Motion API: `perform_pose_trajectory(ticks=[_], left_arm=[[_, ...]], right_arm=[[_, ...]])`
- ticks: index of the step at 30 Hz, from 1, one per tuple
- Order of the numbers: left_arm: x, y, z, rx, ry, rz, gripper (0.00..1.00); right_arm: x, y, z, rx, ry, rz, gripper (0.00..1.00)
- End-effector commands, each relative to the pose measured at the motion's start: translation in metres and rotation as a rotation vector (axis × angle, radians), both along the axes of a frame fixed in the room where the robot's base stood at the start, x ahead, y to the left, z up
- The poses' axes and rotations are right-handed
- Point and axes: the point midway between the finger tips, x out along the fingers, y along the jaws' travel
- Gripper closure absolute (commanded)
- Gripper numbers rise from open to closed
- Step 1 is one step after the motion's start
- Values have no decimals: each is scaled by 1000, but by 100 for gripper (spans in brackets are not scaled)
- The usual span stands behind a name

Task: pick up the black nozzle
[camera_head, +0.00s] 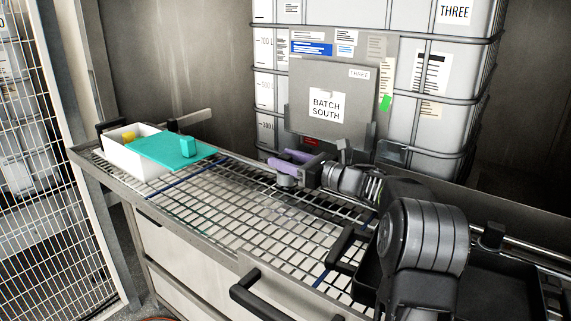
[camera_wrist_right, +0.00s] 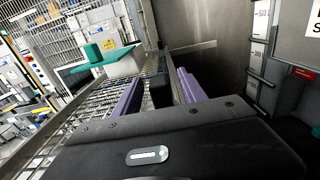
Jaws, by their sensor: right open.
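My right gripper (camera_head: 283,161) has two purple fingers and is open, low over the wire rack, pointing left. In the right wrist view its fingers (camera_wrist_right: 157,88) stand apart on either side of a small black block (camera_wrist_right: 160,97), which looks like the black nozzle. I cannot tell whether either finger touches it. In the head view a dark grey round piece (camera_head: 287,181) shows just under the fingers; it may be the same nozzle, and the fingers hide its upper part. My left gripper is not in view.
The wire rack (camera_head: 225,205) is mostly clear. A caged white tank (camera_head: 440,70) with a grey panel (camera_head: 330,75) stands behind. A black tray (camera_head: 500,285) lies right.

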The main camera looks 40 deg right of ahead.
Motion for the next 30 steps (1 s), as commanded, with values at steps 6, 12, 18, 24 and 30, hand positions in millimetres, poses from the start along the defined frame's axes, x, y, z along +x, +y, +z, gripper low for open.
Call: perform_pose_trajectory(ticks=[6, 12, 18, 24, 30], left_arm=[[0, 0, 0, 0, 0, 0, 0], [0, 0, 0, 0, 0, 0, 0], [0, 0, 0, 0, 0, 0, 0], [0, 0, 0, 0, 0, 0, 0], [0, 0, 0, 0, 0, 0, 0]], right_arm=[[0, 0, 0, 0, 0, 0, 51], [0, 0, 0, 0, 0, 0, 53], [0, 0, 0, 0, 0, 0, 70], [0, 0, 0, 0, 0, 0, 86], [0, 0, 0, 0, 0, 0, 100]])
